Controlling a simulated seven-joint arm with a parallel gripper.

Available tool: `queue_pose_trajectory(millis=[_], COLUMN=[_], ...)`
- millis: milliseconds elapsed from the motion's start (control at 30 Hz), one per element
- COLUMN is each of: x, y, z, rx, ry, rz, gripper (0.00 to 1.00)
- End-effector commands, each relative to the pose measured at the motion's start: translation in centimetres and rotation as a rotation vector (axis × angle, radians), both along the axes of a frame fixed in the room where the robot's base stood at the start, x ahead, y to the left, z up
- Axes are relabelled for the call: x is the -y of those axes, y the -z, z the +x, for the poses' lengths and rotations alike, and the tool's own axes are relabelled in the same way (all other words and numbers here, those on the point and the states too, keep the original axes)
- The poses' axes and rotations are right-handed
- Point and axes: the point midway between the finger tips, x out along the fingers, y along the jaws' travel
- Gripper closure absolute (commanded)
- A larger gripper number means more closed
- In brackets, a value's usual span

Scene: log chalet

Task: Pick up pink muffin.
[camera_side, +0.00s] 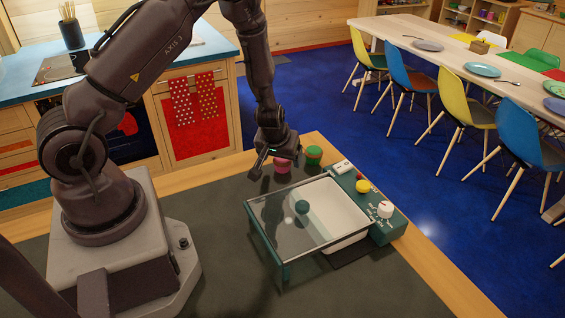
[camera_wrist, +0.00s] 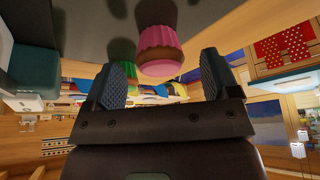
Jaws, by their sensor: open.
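The pink muffin (camera_side: 282,165) stands on the dark work surface near its back edge, behind the glass-lidded appliance. My gripper (camera_side: 262,160) is low beside it, on its left in the side view. In the wrist view the muffin (camera_wrist: 158,48) shows its ribbed pink cup and lies just beyond the two fingers, between their lines. My gripper (camera_wrist: 162,85) is open there, with one finger on each side and nothing held. I cannot tell from these views whether a finger touches the muffin.
A green muffin-like item (camera_side: 314,155) stands just right of the pink muffin; it also shows in the wrist view (camera_wrist: 122,52). The appliance with a glass lid (camera_side: 275,210) and teal control panel (camera_side: 384,226) stands in front. The surface left of the appliance is clear.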

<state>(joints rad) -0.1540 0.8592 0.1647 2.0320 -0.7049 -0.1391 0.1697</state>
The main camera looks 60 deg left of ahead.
Motion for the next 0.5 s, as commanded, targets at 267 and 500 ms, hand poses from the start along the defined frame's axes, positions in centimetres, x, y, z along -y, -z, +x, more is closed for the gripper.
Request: queue_pose_trajectory(millis=[267,500], x=[-0.7,-0.6], y=[2.1,2.0], z=[0.7,0.7], rx=[0.000,0.000], ry=[0.000,0.000], rz=[0.000,0.000], gripper=[0.19,0.37])
